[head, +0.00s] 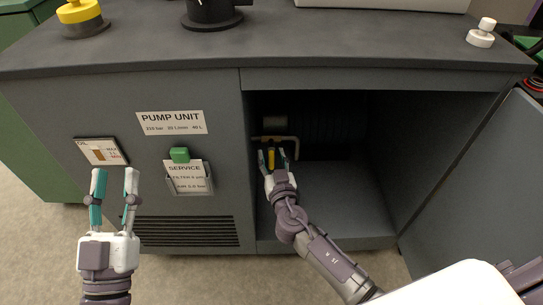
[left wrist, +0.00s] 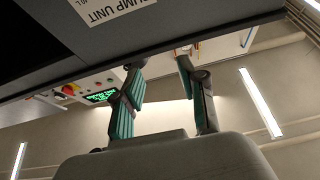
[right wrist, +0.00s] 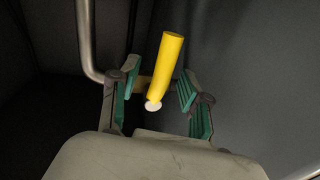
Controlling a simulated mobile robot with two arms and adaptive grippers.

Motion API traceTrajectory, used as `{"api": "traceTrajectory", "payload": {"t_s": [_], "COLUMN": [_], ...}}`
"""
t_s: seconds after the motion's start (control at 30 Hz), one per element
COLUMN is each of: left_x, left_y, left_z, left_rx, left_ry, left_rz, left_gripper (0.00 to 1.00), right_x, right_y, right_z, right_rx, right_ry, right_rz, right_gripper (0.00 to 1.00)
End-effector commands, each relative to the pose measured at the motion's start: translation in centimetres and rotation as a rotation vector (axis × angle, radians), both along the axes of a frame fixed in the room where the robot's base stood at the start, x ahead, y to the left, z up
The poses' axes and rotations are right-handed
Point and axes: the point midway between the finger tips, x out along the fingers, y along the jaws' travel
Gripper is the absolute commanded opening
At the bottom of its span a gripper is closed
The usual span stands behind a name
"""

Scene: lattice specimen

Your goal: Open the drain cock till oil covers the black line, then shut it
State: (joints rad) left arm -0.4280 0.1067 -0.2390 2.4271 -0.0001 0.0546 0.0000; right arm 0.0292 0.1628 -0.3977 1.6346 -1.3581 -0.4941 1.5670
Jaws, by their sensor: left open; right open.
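The drain cock's yellow lever (right wrist: 167,68) stands between the open fingers of my right gripper (right wrist: 158,95) in the right wrist view, with gaps on both sides. In the head view my right gripper (head: 278,158) is inside the open cabinet bay, and the yellow lever (head: 271,158) shows between its fingers. A metal pipe (right wrist: 87,45) runs beside the lever. The oil gauge (head: 101,151) is on the cabinet front; its fine marks and oil level are too small to read surely. My left gripper (head: 115,190) is open and empty, in front of the panel just below the gauge.
A PUMP UNIT label (head: 171,123) and a service card holder (head: 190,178) with a green clip are on the front panel. The cabinet door (head: 480,180) stands open at right. The bay floor (head: 335,200) is clear. A yellow-topped part (head: 80,12) stands on the worktop.

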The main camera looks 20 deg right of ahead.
Motion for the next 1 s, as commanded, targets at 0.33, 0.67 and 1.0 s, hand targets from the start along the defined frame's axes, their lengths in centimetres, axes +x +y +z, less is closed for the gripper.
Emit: {"api": "traceTrajectory", "payload": {"t_s": [0.33, 0.67, 1.0], "left_x": [0.0, 0.0, 1.0], "left_y": [0.0, 0.0, 0.2], "left_z": [0.0, 0.0, -2.6], "left_rx": [0.001, 0.001, 0.048], "left_ry": [0.002, 0.002, 0.172], "left_rz": [0.0, 0.0, 0.011], "left_gripper": [0.41, 0.41, 0.41], "right_x": [0.3, 0.2, 0.2], "right_y": [0.0, 0.0, -0.3], "right_z": [0.0, 0.0, 0.2], "right_rx": [0.001, 0.001, -0.081], "right_ry": [0.0, 0.0, 0.024], "right_rz": [0.0, 0.0, 0.0], "right_gripper": [0.42, 0.0, 0.0]}}
